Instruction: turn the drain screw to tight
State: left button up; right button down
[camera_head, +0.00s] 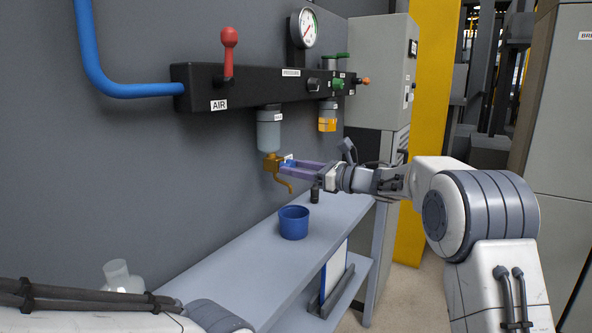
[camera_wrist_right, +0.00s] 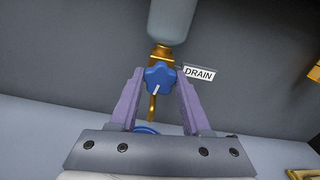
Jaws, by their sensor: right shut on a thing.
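The drain screw (camera_wrist_right: 160,74) is a blue lobed knob on a brass drain fitting (camera_wrist_right: 160,53) below a grey filter bowl (camera_head: 269,130). A white mark on the knob's face points down and slightly left in the right wrist view. A DRAIN label (camera_wrist_right: 199,73) is just right of it. My right gripper (camera_head: 285,163) has its purple fingers on either side of the knob, shut on it; in the head view they partly hide the knob. A brass spout (camera_head: 284,183) bends down below the fitting. My left gripper is out of view; only part of the left arm shows at bottom left.
A blue cup (camera_head: 293,224) stands on the grey bench (camera_head: 247,277) below the spout. Above is a black manifold (camera_head: 255,87) with a red lever (camera_head: 229,52), a gauge (camera_head: 304,27) and an amber bowl (camera_head: 327,117). A grey cabinet (camera_head: 372,70) stands behind my right wrist.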

jog(key=m+p, duration=0.6)
jog(key=m, duration=1.1)
jog(key=shift+w+d, duration=0.1)
jog(key=m+p, duration=0.2)
jog(key=m, duration=0.2)
jog(key=shift+p, duration=0.35)
jog(key=shift+f+m+p, duration=0.15)
jog(key=shift+m+p, duration=2.5)
jog(key=shift+m, duration=0.6)
jog(key=shift+f+m+p, duration=0.1)
jog(key=shift+m+p, duration=2.55)
jog(key=shift+m, duration=0.6)
